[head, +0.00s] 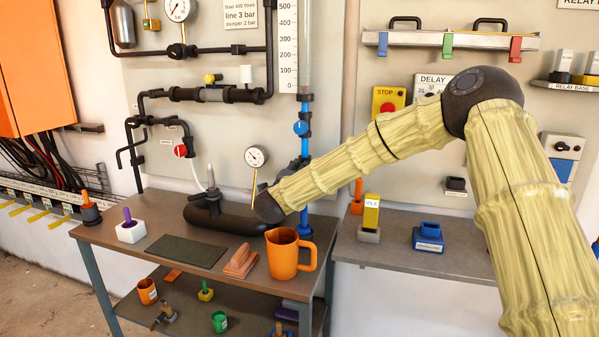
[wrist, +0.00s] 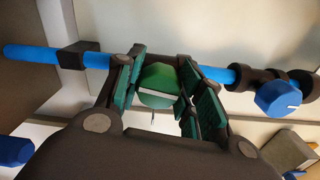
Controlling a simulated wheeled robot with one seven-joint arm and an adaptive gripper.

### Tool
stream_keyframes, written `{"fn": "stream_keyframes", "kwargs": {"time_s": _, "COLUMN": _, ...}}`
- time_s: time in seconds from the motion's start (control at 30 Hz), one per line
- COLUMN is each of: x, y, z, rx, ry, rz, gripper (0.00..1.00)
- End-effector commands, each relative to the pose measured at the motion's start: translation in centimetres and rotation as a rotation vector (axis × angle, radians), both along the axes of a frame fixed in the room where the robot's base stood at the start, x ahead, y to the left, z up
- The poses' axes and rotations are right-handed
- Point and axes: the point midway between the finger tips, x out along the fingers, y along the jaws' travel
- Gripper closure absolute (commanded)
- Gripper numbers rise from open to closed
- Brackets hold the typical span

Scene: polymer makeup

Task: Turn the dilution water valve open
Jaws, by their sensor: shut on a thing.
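A green valve knob (wrist: 158,78) with a white line across it sits on the blue pipe (wrist: 28,54) in the wrist view. My gripper (wrist: 162,86) is shut on this knob, one green-padded finger on each side. In the head view my gripper (head: 294,168) is a dark shape at the blue pipe (head: 305,108), partly behind my arm, and the green knob is hidden there. No label shows which valve is the dilution water one.
A second valve with a blue knob (head: 300,128) sits higher on the same pipe; it also shows in the wrist view (wrist: 278,97). A pressure gauge (head: 256,157) is just left of my gripper. An orange mug (head: 283,255) stands on the bench below.

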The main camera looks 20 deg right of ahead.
Motion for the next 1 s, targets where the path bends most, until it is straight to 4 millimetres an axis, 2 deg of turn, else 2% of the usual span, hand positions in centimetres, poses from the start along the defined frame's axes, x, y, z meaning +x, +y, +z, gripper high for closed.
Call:
{"fn": "stream_keyframes", "kwargs": {"time_s": 0.4, "x": -0.04, "y": 0.05, "z": -0.21, "rx": -0.133, "ry": 0.092, "rz": 0.000, "gripper": 0.86}}
{"fn": "stream_keyframes", "kwargs": {"time_s": 0.9, "x": -0.04, "y": 0.10, "z": -0.28, "rx": -0.145, "ry": 0.101, "rz": 0.002, "gripper": 0.87}}
{"fn": "stream_keyframes", "kwargs": {"time_s": 0.93, "x": -0.03, "y": 0.09, "z": -0.28, "rx": -0.145, "ry": 0.101, "rz": 0.002, "gripper": 0.59}}
{"fn": "stream_keyframes", "kwargs": {"time_s": 1.0, "x": -0.04, "y": 0.09, "z": -0.27, "rx": -0.146, "ry": 0.101, "rz": 0.001, "gripper": 0.46}}
